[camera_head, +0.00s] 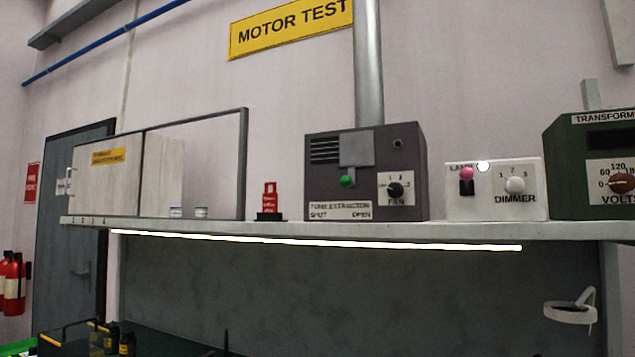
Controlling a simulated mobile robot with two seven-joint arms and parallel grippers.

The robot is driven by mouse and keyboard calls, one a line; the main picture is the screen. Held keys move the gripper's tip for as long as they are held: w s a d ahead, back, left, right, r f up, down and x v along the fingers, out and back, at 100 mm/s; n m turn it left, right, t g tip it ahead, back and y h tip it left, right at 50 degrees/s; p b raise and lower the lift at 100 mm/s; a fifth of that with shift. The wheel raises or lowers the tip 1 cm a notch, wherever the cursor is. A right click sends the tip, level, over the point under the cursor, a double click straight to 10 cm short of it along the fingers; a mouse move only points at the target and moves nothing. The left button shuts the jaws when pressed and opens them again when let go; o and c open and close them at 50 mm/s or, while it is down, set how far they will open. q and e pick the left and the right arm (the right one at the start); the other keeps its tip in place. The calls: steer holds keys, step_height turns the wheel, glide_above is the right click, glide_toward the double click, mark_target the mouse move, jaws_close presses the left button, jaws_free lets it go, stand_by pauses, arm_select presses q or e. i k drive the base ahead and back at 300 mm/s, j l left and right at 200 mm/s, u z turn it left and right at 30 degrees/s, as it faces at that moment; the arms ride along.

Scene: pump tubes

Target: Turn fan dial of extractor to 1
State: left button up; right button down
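The extractor (327,188) is a dark grey box on the shelf, with a vent grille at its upper left and a label reading "FUME EXTRACTION", "SHUT" and "OPEN". A green knob (347,181) sits below a grey plate on its front. The fan dial (395,190) is a small black knob on a white panel marked "FAN", at the box's lower right. Numbers stand around the dial; its exact setting is too small to read. Neither of my grippers shows in the head view.
Right of the extractor stand a white dimmer box (480,205) and a green transformer (570,180). A small red object (269,200) and a cabinet (180,170) stand to the left. The shelf (420,231) has a light strip (300,240) beneath it.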

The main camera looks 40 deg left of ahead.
mark_target(394, 189)
steer(key=i+j+u, duration=0.1)
steer(key=u, duration=1.05)
